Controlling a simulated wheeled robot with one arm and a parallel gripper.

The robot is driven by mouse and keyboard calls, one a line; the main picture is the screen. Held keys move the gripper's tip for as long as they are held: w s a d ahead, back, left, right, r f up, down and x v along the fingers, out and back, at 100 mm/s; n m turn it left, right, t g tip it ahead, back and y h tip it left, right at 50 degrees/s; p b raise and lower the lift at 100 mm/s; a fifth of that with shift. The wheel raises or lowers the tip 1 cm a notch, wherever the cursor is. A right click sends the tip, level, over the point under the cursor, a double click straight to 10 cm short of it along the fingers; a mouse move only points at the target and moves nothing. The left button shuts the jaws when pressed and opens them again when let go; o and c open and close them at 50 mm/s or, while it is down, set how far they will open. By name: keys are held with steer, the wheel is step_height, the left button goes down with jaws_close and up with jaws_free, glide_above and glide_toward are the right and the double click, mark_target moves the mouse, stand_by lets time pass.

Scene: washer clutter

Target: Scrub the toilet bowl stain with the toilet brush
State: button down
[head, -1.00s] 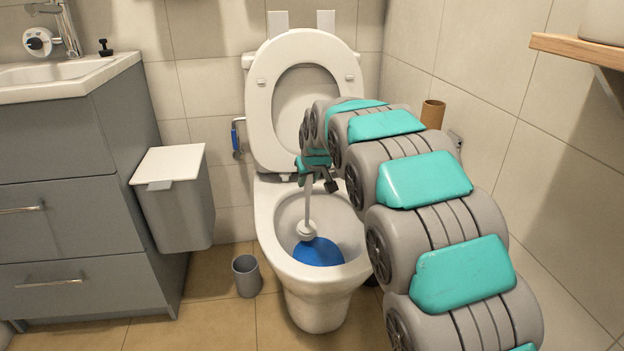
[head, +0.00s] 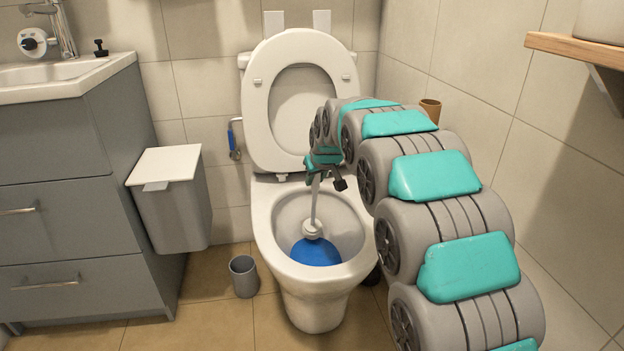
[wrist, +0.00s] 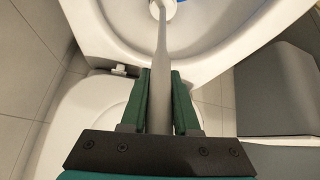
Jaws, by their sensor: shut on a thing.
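The toilet (head: 312,290) stands against the back wall with its seat and lid (head: 303,100) raised. A blue patch (head: 316,252), the stain or the water, shows low in the bowl. My gripper (head: 322,165) is above the back part of the bowl, shut on the grey handle of the toilet brush (head: 314,208). The brush hangs nearly upright, and its white head (head: 312,229) is down in the bowl at the back edge of the blue patch. I cannot tell whether the head touches the bowl. In the wrist view the handle (wrist: 160,80) lies between the green fingers (wrist: 159,100).
A grey bin with a white lid (head: 172,205) hangs left of the toilet, beside the grey cabinet (head: 75,200). A grey cup-shaped holder (head: 243,276) stands on the floor. A brown roll (head: 430,110) is at the right, partly behind my arm. A wooden shelf (head: 585,50) juts out at right.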

mark_target(317, 178)
steer(key=shift+s+r, duration=0.1)
steer(key=shift+s+d+r, duration=0.15)
steer(key=shift+s+r, duration=0.25)
steer(key=shift+s, duration=0.2)
steer(key=shift+s+d+r, duration=0.15)
steer(key=shift+s+r, duration=0.25)
steer(key=shift+s, duration=0.15)
step_height(317, 178, up, 20)
steer(key=p, duration=0.7)
steer(key=shift+p, duration=0.35)
steer(key=shift+s+f, duration=0.1)
steer(key=shift+f, duration=0.05)
